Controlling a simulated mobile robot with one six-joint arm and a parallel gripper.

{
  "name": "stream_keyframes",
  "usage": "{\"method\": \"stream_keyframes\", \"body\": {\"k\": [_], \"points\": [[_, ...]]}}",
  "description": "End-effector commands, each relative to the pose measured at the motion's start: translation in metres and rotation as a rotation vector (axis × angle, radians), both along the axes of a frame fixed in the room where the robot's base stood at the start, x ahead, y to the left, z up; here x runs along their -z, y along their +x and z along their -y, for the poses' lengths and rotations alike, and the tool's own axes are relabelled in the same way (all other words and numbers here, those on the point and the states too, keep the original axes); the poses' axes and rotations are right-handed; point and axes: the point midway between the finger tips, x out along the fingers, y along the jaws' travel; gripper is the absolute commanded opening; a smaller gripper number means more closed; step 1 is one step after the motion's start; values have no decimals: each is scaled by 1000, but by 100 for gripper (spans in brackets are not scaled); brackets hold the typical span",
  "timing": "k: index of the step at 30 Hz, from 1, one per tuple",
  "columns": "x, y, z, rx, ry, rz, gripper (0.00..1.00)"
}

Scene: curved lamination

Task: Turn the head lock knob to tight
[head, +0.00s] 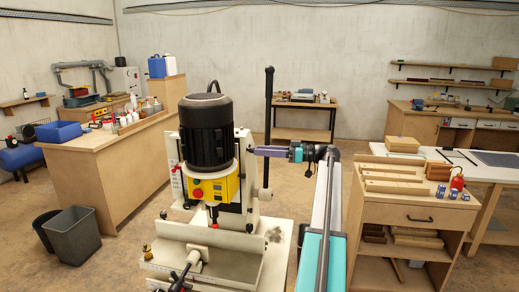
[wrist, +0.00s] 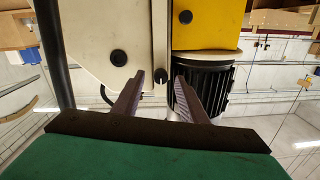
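The machine (head: 208,130) has a black motor above a yellow control box and a pale body. In the wrist view, a small round black knob (wrist: 160,76) with a pale line on its face sits on the pale body, beside the yellow housing. A second black round part (wrist: 118,57) sits to its left. I cannot tell for sure which is the head lock knob. My gripper (wrist: 159,78) is open, its two purplish fingers on either side of the marked knob, with gaps visible. In the head view my gripper (head: 258,151) is at the machine's right side; the knob is hidden there.
The black motor (wrist: 213,90) is close to the right finger in the wrist view. A tall black lever (head: 268,110) rises by my gripper in the head view. A wooden cart (head: 410,212) stands to the right, a workbench (head: 110,150) to the left.

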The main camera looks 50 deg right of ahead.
Motion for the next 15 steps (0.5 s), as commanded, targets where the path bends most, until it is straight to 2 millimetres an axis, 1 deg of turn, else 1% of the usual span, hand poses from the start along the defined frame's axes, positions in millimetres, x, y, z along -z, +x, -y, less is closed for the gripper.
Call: {"method": "stream_keyframes", "body": {"k": [3,6,15], "points": [[-1,10,-7,0,0,0,39],[-1,15,-10,0,0,0,39],[0,18,-12,0,-1,-1,39]]}}
